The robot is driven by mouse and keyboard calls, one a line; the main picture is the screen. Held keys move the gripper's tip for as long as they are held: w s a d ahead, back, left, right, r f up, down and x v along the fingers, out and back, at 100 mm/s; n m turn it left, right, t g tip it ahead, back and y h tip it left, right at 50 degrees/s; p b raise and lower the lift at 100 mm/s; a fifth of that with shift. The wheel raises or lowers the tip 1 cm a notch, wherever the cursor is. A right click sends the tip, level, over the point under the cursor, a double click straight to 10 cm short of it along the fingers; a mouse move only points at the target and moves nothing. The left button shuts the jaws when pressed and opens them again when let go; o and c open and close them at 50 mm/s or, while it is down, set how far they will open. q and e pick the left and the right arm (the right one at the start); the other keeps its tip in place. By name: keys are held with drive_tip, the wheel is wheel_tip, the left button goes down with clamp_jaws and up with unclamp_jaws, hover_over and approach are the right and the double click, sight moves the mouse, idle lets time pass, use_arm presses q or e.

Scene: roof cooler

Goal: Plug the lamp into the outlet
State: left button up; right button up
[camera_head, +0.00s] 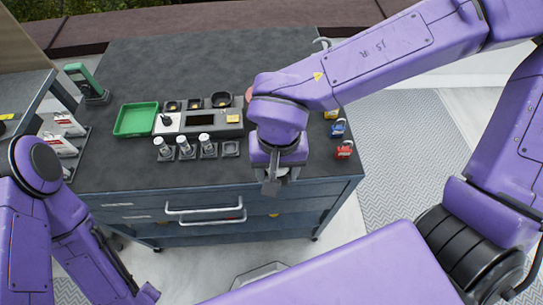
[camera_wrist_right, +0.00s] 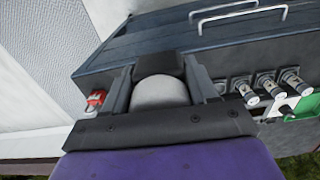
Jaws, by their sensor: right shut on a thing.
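My right gripper (camera_head: 272,184) hangs over the front edge of the dark workbench (camera_head: 225,60). In the right wrist view its two fingers (camera_wrist_right: 160,72) are shut on a pale rounded thing (camera_wrist_right: 160,92) with a dark grey block (camera_wrist_right: 158,66) at its far end. I cannot tell whether this is the lamp's plug. No lamp or outlet can be made out for certain; my right arm hides part of the bench top. My left arm comes in at the left, and its gripper is not in view.
A green tray (camera_head: 136,119) and a grey device (camera_head: 208,121) stand on the bench. Several white-capped cylinders (camera_head: 185,146) sit in holders in front. Red (camera_head: 344,149) and blue (camera_head: 338,127) padlock-like things sit at the right edge. Drawer handles (camera_head: 205,210) stick out in front.

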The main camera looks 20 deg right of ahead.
drive_tip(key=shift+s+r, duration=0.2)
drive_tip(key=shift+s, duration=0.15)
drive_tip(key=w+d+f+n+b, duration=0.1)
drive_tip(key=w+d+f, duration=0.1)
drive_tip(key=w, duration=0.3)
drive_tip(key=w+d+f+n+b, duration=0.1)
drive_tip(key=w+d+f, duration=0.2)
drive_tip(key=w, duration=0.3)
drive_tip(key=w+d+f+n+b, duration=0.1)
drive_tip(key=w+d+f+b, duration=0.1)
drive_tip(key=w, duration=0.4)
drive_tip(key=shift+d+f, duration=0.45)
drive_tip(key=shift+d, duration=0.1)
drive_tip(key=shift+w+d+f+n, duration=0.1)
drive_tip(key=shift+w+d+n, duration=0.05)
drive_tip(key=shift+d+n, duration=0.15)
drive_tip(key=shift+a, duration=0.1)
